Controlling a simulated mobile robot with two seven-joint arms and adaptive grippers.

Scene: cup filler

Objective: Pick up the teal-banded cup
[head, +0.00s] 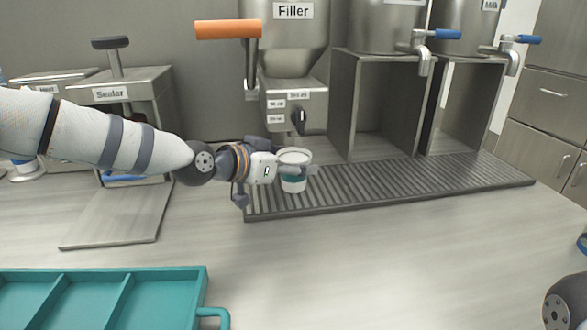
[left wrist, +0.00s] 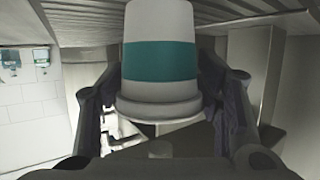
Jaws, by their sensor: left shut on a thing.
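The teal-banded cup (head: 293,171) is white with a teal band and stands below the Filler spout, over the left part of the ribbed drip tray (head: 400,191). My left gripper (head: 292,171) has its fingers on either side of the cup and is shut on it. In the left wrist view the cup (left wrist: 160,60) fills the upper middle, between the two dark fingers (left wrist: 160,100). I cannot tell whether its base touches the tray. My right gripper is not in view; only a bit of my right arm shows at the lower right.
The Filler (head: 293,50) with an orange handle (head: 228,29) stands above the cup. The Sealer (head: 115,90) is at the left, behind my left arm. A teal divided tray (head: 95,300) lies at the front left. The counter's front middle is clear.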

